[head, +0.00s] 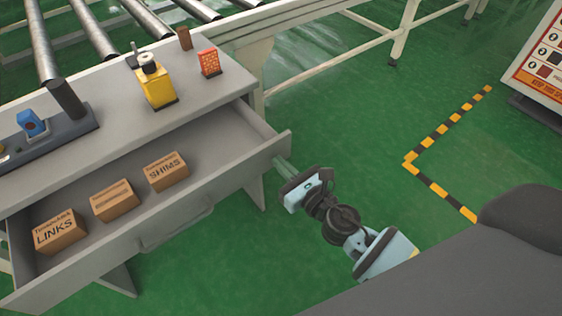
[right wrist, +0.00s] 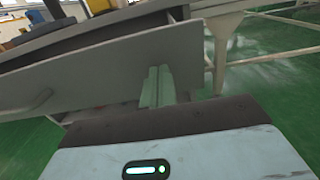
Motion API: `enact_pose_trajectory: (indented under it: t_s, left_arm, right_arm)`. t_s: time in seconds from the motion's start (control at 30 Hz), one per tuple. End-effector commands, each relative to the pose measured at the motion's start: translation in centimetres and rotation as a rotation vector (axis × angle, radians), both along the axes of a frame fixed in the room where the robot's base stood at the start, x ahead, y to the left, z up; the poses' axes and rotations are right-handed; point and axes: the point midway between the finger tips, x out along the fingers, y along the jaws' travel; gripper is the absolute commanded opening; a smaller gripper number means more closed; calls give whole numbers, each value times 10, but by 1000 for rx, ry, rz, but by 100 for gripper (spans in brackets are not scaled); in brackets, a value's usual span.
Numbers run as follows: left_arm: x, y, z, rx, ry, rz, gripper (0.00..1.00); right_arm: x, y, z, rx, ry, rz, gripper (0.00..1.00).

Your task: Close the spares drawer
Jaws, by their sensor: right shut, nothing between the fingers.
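The spares drawer (head: 160,230) is pulled open from the grey workbench. It holds cardboard boxes: one marked LINKS (head: 60,233), one in the middle (head: 115,201) and one marked SHIMS (head: 166,172). The drawer handle (head: 177,224) is on its front. My right gripper (head: 283,170) is just beyond the right end of the drawer front. Its fingers are together and empty. In the right wrist view the fingers (right wrist: 158,88) point at the drawer front (right wrist: 110,75), close to its right end; I cannot tell if they touch it. My left gripper is out of view.
On the bench top (head: 110,125) stand a yellow device (head: 156,85), an orange-red block (head: 209,62) and a blue item (head: 32,124) on a dark base. Conveyor rollers (head: 93,36) lie behind. Green floor right of the bench is open, with a yellow-black line (head: 440,190).

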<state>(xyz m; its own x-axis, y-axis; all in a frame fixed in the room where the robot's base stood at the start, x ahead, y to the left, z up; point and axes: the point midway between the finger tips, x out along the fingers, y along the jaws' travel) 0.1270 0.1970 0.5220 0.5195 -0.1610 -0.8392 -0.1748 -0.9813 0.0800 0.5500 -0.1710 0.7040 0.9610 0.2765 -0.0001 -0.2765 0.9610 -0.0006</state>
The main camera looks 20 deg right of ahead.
Motion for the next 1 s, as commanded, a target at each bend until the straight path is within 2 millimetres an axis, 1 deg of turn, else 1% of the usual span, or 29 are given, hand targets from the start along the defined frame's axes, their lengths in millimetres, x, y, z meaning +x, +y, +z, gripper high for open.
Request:
enact_pose_trajectory:
  t_s: [0.13,0.5,0.63,0.77,0.87,1.0]
  left_arm:
    - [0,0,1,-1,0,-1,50]
    - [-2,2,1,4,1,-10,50]
    - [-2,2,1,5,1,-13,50]
    - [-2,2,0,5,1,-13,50]
    - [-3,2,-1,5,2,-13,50]
    - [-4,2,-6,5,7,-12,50]
  right_arm:
    - [6,2,0,1,0,1,0]
    - [6,2,0,1,0,0,0]
    - [13,4,1,1,-1,0,0]
    - [29,8,1,1,-3,-1,0]
    - [48,14,1,1,-4,-1,0]
    - [81,23,1,2,-4,-1,0]
